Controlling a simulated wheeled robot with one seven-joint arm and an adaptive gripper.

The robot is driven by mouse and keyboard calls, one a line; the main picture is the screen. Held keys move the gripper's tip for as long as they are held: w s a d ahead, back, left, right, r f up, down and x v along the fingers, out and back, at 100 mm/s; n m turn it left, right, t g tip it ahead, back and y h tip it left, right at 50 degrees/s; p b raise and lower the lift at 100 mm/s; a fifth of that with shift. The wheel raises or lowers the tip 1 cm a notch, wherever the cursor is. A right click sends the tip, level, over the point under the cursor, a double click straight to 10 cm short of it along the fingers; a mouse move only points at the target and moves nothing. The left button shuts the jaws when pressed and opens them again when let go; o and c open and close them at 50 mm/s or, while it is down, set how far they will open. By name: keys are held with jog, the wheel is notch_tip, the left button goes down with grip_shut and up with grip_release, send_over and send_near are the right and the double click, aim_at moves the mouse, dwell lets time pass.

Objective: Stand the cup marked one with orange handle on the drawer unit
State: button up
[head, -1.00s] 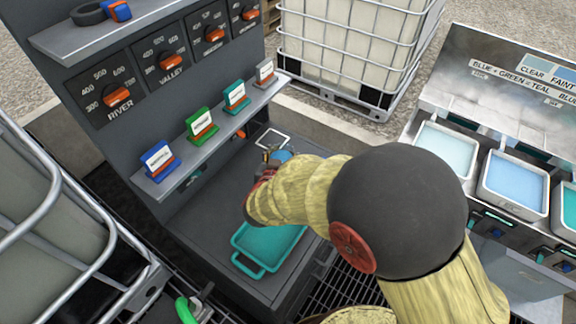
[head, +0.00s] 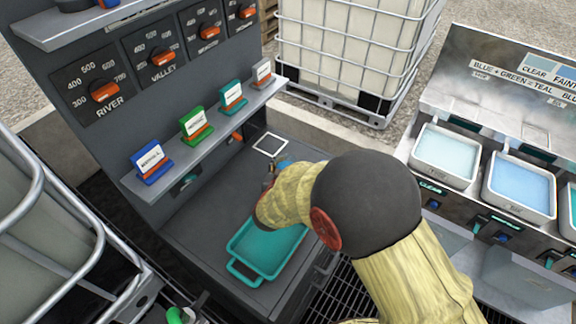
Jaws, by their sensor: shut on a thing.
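My gripper (head: 269,172) is over the dark grey deck, near the back end of a teal tray. My yellow-sleeved arm covers most of it. It is shut on a mostly hidden thing, of which a small blue part (head: 285,163) shows beside the jaws. I cannot make out an orange handle or a mark on it. The deck belongs to a dark grey unit (head: 200,232); I cannot tell whether this is the drawer unit. Whether the held thing touches the deck is hidden.
The teal tray (head: 236,248) lies on the deck, partly behind my arm. A white square outline (head: 270,145) marks bare deck beyond the gripper. A shelf with several coloured cards (head: 196,123) overhangs the left. Wire-caged tanks (head: 345,45) and a basin bench (head: 485,235) stand around.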

jog(key=o, duration=1)
jog(key=shift+f, duration=0.15)
jog(key=o, duration=0.6)
